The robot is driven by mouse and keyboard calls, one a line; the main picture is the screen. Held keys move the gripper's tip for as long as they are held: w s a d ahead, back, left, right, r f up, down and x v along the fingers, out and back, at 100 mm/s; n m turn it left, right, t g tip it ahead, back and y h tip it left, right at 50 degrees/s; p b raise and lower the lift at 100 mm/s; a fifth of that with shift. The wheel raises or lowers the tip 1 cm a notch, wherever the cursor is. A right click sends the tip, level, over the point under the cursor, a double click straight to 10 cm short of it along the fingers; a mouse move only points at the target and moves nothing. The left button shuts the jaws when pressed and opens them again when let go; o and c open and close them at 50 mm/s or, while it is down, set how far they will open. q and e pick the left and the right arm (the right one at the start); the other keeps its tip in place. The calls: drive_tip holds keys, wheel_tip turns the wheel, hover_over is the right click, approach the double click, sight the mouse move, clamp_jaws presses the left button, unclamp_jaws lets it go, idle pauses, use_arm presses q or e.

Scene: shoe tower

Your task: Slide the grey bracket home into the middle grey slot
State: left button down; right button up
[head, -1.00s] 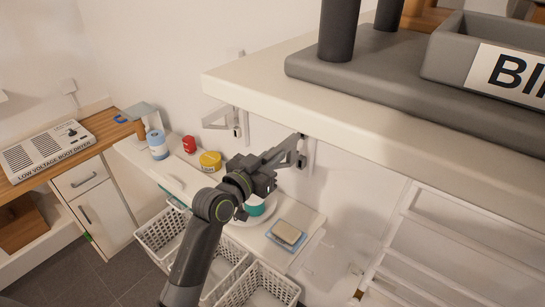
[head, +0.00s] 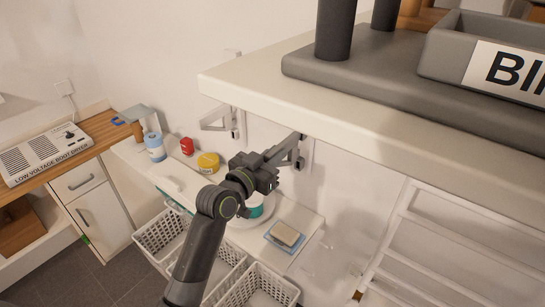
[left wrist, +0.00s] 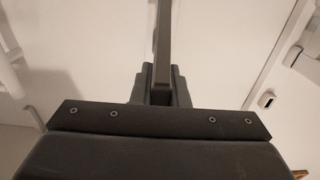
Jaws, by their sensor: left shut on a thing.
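The grey bracket (head: 288,149) is in my left gripper (head: 266,168), below the underside of the thick white shelf. The gripper is shut on it. The bracket's far end is at the wall, at or right beside a light upright slot strip (head: 308,154); I cannot tell how far it is seated. In the left wrist view the bracket (left wrist: 163,45) runs away as a narrow upright bar between the fingers (left wrist: 162,88). The slot's mouth is hidden there. My right gripper is not in view.
The thick white shelf (head: 245,93) overhangs closely, bearing a grey base (head: 400,85) and a bin (head: 480,50). Another bracket (head: 217,119) is on the wall to the left. Below are a low white counter (head: 178,180), cans, a plate and white baskets (head: 160,235).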

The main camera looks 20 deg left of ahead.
use_arm(q)
drive_tip(key=shift+w+d, duration=0.25)
drive_tip(key=shift+w, duration=0.4)
drive_tip(key=c, duration=1.3)
unclamp_jaws()
drive_tip(key=shift+c, duration=0.2)
drive_tip(key=shift+s, duration=0.15)
drive_tip(key=shift+s+a+b, duration=0.15)
drive_tip(key=shift+s+b, duration=0.1)
drive_tip(key=shift+b, duration=0.05)
drive_tip(key=b+v, duration=0.3)
drive_tip(key=v, duration=1.3)
drive_tip(key=shift+s, duration=0.3)
drive_tip(key=shift+a, duration=0.1)
